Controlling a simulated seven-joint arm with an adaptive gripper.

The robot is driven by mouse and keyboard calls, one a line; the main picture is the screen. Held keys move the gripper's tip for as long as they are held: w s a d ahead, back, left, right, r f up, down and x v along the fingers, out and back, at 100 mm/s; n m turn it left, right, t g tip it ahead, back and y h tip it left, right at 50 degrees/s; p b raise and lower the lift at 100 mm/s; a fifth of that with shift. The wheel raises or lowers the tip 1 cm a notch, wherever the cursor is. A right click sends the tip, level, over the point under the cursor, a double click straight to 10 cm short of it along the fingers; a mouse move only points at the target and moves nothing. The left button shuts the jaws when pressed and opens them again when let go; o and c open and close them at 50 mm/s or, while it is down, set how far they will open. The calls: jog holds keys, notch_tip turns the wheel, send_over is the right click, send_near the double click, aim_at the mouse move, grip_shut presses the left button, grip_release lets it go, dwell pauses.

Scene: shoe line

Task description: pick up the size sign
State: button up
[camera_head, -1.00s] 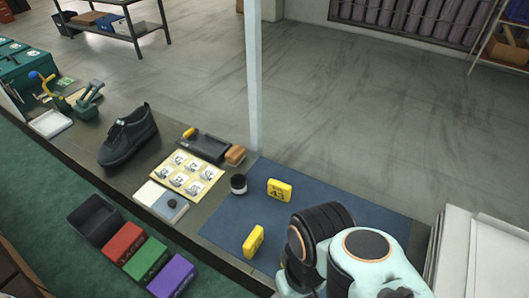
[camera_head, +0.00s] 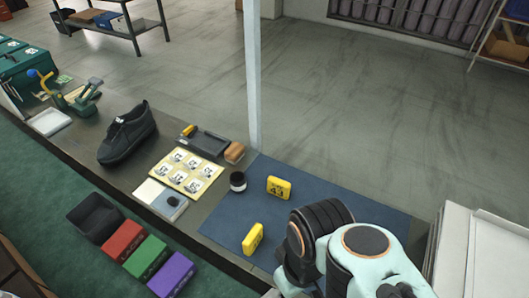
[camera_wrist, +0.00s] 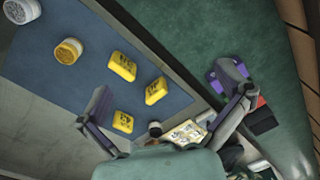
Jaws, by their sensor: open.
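Several views of yellow size signs: one marked 43 (camera_head: 279,188) lies on the blue mat (camera_head: 225,222), and another (camera_head: 253,239) stands near the mat's front edge. In the wrist view three yellow signs show: one beside the dark jar (camera_wrist: 123,122), one in the middle (camera_wrist: 156,90) and one further up (camera_wrist: 122,66), which my arm seems to hide in the head view. My gripper (camera_wrist: 165,86) is open and empty, its fingers spread wide above the mat, with the middle sign between them in the picture. The head view does not show my fingers.
A dark jar (camera_head: 238,182) stands on the mat's left side. Left of the mat are a sticker card (camera_head: 186,171), a brush (camera_head: 235,153) and a black shoe (camera_head: 128,135). Coloured boxes (camera_head: 146,258) sit along the front.

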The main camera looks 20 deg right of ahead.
jog(key=w+d+r+n+t+y, duration=0.1)
jog(key=w+r+n+t, duration=0.2)
jog(key=w+n, duration=0.5)
jog(key=w+d+r+n+t+y, duration=0.1)
jog(key=w+r+n+t, duration=0.3)
jog(key=w, duration=0.6)
jog(key=n+g+h, duration=0.3)
jog(key=n+h, duration=0.2)
jog(key=n, duration=0.6)
send_over(279, 181)
jog(key=s, duration=0.1)
notch_tip(279, 181, down, 18)
jog(key=shift+f, duration=0.1)
jog(key=shift+n+g+h, duration=0.4)
jog(key=shift+n+h, duration=0.1)
jog(key=shift+n, duration=0.1)
jog(key=f, duration=0.1)
jog(key=a+f, duration=0.1)
jog(key=f, duration=0.1)
jog(key=shift+s+a+f, duration=0.25)
jog(key=shift+s+f, duration=0.05)
jog(key=shift+f, duration=0.05)
jog(key=x, duration=0.5)
jog(key=shift+w+f, duration=0.15)
jog(key=shift+f, duration=0.4)
jog(key=c, duration=1.1)
